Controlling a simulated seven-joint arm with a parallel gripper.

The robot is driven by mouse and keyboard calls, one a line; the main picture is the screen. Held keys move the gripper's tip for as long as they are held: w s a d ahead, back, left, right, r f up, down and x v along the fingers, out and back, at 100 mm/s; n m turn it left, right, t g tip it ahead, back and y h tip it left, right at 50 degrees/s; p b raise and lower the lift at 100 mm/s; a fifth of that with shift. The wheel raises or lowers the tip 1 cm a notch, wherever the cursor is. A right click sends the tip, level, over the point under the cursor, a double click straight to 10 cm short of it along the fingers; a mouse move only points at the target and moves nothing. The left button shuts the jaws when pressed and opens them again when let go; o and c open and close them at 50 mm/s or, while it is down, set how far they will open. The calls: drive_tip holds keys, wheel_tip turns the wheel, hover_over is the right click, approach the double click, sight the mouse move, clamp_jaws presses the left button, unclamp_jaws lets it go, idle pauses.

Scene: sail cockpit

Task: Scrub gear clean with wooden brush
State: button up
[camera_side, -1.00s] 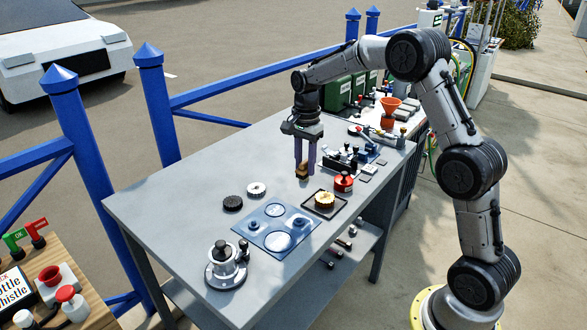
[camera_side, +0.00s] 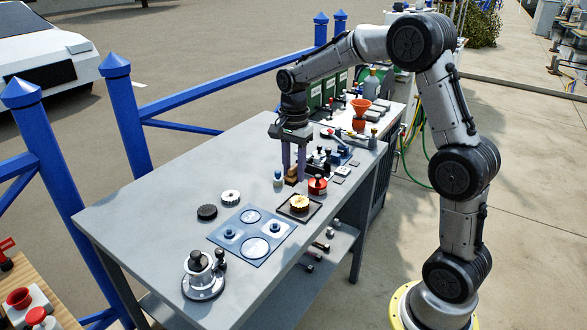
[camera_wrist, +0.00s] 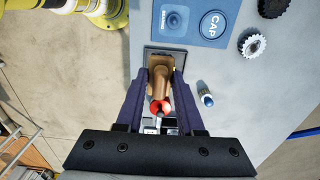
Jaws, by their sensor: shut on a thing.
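My gripper (camera_side: 291,176) has purple fingers and is shut on the wooden brush (camera_wrist: 160,77). In the side view the brown brush (camera_side: 291,178) shows low between the fingertips, close to the table top. A brass-coloured toothed gear (camera_side: 299,202) lies in a dark square tray (camera_side: 313,212), in front of and slightly right of the gripper. In the wrist view the tray (camera_wrist: 150,48) shows past the brush, which hides the gear. I cannot tell whether the brush touches the tray.
A blue mat (camera_side: 237,247), black gear (camera_side: 207,212), white gear (camera_side: 231,197) and metal stand (camera_side: 203,276) lie nearer the front. The table's left side is clear.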

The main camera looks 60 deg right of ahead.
sight(293, 198)
drive_tip(key=w+d, duration=0.1)
drive_tip(key=w+d+f, duration=0.1)
drive_tip(key=d, duration=0.1)
drive_tip(key=w+d+f, duration=0.1)
drive_tip(key=w+d, duration=0.1)
drive_tip(key=shift+f, duration=0.15)
clamp_jaws()
drive_tip(key=shift+w+d+f, duration=0.1)
drive_tip(key=shift+w+f, duration=0.05)
drive_tip(key=shift+f, duration=1.65)
drive_tip(key=shift+w+d+f, duration=0.1)
drive_tip(key=shift+f, duration=1.65)
drive_tip(key=shift+s+f, duration=0.5)
drive_tip(key=shift+f, duration=0.05)
drive_tip(key=shift+s, duration=0.35)
drive_tip(key=shift+s+a, duration=0.2)
drive_tip(key=shift+s, duration=2.1)
drive_tip(key=w, duration=0.6)
drive_tip(key=shift+w+d, duration=0.2)
drive_tip(key=shift+w, duration=0.05)
drive_tip(key=shift+s+d, duration=0.1)
drive_tip(key=shift+s, duration=0.3)
drive_tip(key=shift+s+a, duration=0.2)
drive_tip(key=shift+s, duration=2.55)
drive_tip(key=shift+w+d, duration=0.2)
drive_tip(key=shift+w, duration=2.75)
drive_tip(key=shift+w+r, duration=0.15)
wheel_tip(293, 198, up, 8)
